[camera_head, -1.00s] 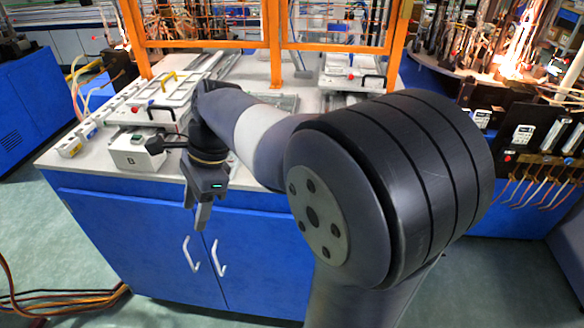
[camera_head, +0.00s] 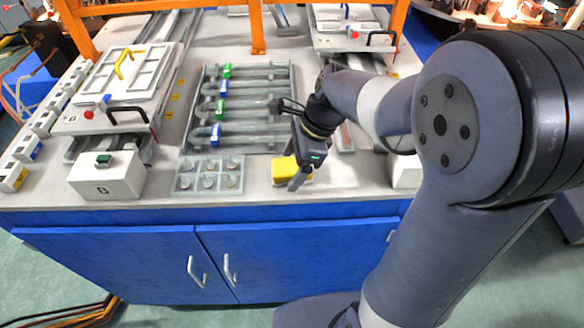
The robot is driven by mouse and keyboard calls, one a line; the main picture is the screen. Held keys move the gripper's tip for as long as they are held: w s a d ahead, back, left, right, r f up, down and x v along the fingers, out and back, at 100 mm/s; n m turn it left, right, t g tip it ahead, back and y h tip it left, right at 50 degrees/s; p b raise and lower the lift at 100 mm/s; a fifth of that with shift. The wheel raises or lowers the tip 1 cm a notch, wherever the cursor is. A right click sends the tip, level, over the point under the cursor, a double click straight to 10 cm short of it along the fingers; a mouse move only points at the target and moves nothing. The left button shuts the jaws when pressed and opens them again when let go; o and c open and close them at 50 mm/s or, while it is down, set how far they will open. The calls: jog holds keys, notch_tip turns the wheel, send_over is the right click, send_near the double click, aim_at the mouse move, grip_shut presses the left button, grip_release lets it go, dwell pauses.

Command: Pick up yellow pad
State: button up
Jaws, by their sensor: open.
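The yellow pad (camera_head: 281,168) lies on the light worktop (camera_head: 164,195) near its front edge, right of the grey tray with round studs. My gripper (camera_head: 298,182) points down at the pad's right side and covers part of it. The fingers look close to the pad in the picture. I cannot tell whether they touch it or are above it. The gripper is open, and nothing shows held in it.
A studded grey tray (camera_head: 186,184) sits left of the pad. Behind is a rack (camera_head: 240,137) of grey tubes with green and blue clips. An orange frame (camera_head: 257,30) crosses the back.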

aim_at(292, 166)
jog(key=shift+s+a+f, duration=0.1)
jog(key=shift+a+f, duration=0.05)
jog(key=shift+f, duration=0.1)
jog(key=shift+c, duration=0.3)
jog(key=c, duration=1)
notch_tip(292, 166, up, 10)
jog(key=shift+r, duration=0.1)
jog(key=shift+c, duration=0.2)
jog(key=o, duration=0.5)
jog(key=c, duration=0.4)
jog(key=shift+o, duration=0.2)
